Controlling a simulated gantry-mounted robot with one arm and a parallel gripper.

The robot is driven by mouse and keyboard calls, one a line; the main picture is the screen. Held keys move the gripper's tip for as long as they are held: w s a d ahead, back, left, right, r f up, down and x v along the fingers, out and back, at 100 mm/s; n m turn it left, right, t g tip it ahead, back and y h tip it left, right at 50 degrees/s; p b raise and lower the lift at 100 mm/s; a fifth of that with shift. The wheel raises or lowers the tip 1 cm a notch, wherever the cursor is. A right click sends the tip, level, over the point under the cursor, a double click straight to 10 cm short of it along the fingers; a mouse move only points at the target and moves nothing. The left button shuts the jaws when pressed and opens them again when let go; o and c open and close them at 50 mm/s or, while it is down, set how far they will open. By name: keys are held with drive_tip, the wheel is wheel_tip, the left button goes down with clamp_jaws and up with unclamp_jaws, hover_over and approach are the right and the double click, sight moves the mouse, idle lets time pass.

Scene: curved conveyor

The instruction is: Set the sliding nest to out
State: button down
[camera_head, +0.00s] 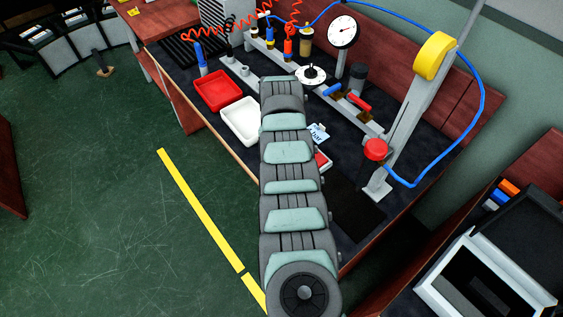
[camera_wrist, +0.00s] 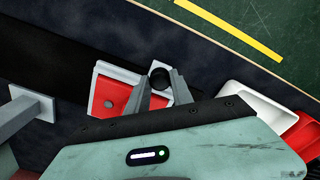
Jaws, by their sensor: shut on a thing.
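The sliding nest (camera_wrist: 108,95) shows in the wrist view as a red piece with a pale grey frame and a round black knob (camera_wrist: 159,77). My gripper (camera_wrist: 160,84) has its two grey fingers on either side of the knob, closed on it. The fingers cover part of the red surface. In the head view only a red and white edge of the nest (camera_head: 322,161) shows beside my arm. My gripper is hidden behind my arm there. I cannot tell how far the nest is slid.
A press with a yellow head (camera_head: 435,55) and red knob (camera_head: 376,149) stands right of the nest; its base (camera_wrist: 34,103) is at left in the wrist view. A white tray (camera_head: 241,121) and red tray (camera_head: 219,91) lie left. A dial gauge (camera_head: 343,31) stands behind.

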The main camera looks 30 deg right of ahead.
drive_tip(key=shift+w+a+f+b, duration=0.15)
drive_tip(key=shift+w+b, duration=0.2)
drive_tip(key=shift+b, duration=0.45)
drive_tip(key=c, duration=1.6)
unclamp_jaws()
drive_tip(key=o, duration=0.5)
drive_tip(key=shift+w, duration=0.15)
drive_tip(key=shift+r+p, duration=0.45)
drive_tip(key=shift+r, duration=0.15)
wheel_tip(320, 180, up, 10)
drive_tip(key=p, duration=0.3)
drive_tip(key=shift+f+p, duration=0.1)
drive_tip(key=shift+p, duration=0.2)
